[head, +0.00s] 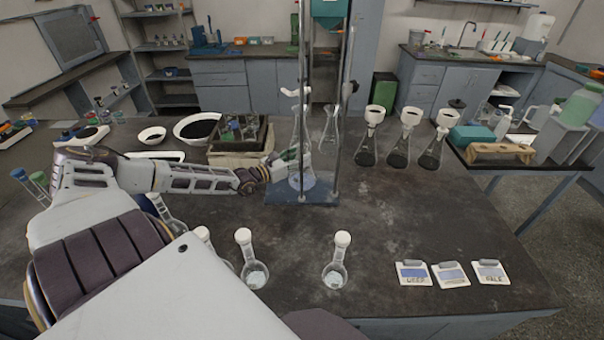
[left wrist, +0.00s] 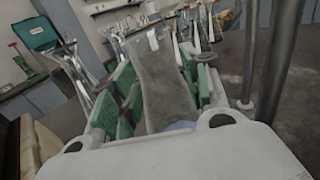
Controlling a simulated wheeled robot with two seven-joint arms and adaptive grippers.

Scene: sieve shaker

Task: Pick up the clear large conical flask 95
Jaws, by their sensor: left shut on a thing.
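The clear large conical flask (head: 302,165) stands upright, over or just above the blue base plate (head: 285,196) of the metal stand. My left gripper (head: 285,160) reaches in from the left and is shut on the flask. In the left wrist view the clear flask (left wrist: 163,85) sits between the green finger pads of my left gripper (left wrist: 160,100). I cannot tell whether the flask's bottom touches the plate. My right gripper is not in view.
The stand's rods (head: 337,120) rise close to the flask. Another clear flask (head: 330,132) is just behind. Several dark-bottomed flasks with white tops (head: 409,135) stand to the right. The right middle of the bench is clear.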

